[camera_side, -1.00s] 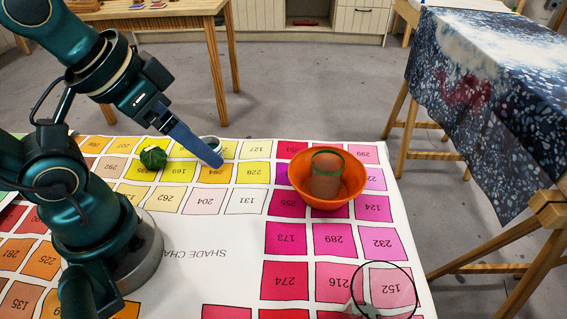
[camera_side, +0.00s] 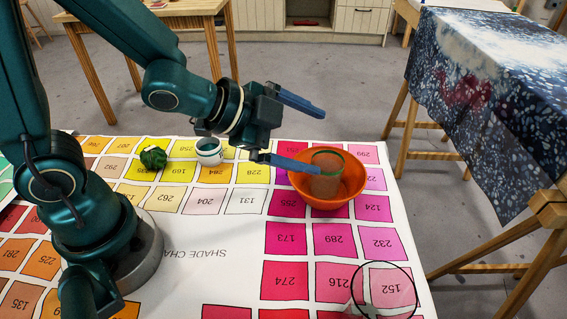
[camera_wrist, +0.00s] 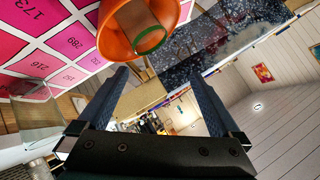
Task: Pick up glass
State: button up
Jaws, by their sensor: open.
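A clear glass with a green rim (camera_side: 327,176) stands inside an orange bowl (camera_side: 342,203) on the shade chart. My gripper (camera_side: 318,142) is open and empty, with its blue fingers spread above and to the left of the bowl. The lower finger overlaps the bowl's left rim in the side view; I cannot tell whether it touches. In the wrist view the glass (camera_wrist: 147,38) and the orange bowl (camera_wrist: 111,45) are at the top, beyond the tips of my open fingers. Nothing is between the fingers.
A white cup (camera_side: 209,153) and a dark green crumpled thing (camera_side: 153,158) sit on the chart to the left. The chart's middle (camera_side: 200,245) is clear.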

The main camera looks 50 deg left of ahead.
jog(key=s+d+f+m+g+h, duration=0.2)
jog(key=s+d+f+m+h, duration=0.15)
jog(key=d+m+h, duration=0.45)
jog(key=g+h, duration=0.3)
jog(key=h, duration=0.1)
send_near(414, 300)
jog(key=r, duration=0.1)
jog(key=s+d+n+h, duration=0.1)
jog(key=n, duration=0.2)
jog(key=shift+w+d+f+n+t+y, duration=0.2)
jog(key=shift+w+d+f+n+t, duration=0.3)
jog(key=shift+d+n, duration=0.7)
jog(key=shift+w+d+f+n+t+y, duration=0.2)
jog(key=shift+w+d+n+t, duration=0.5)
jog(key=shift+d, duration=0.8)
jog(key=shift+w+d+f+n+t+y, duration=0.25)
jog(key=shift+w+d+n, duration=0.45)
jog(key=shift+d+n, duration=0.6)
jog(key=c, duration=1.5)
grip_shut()
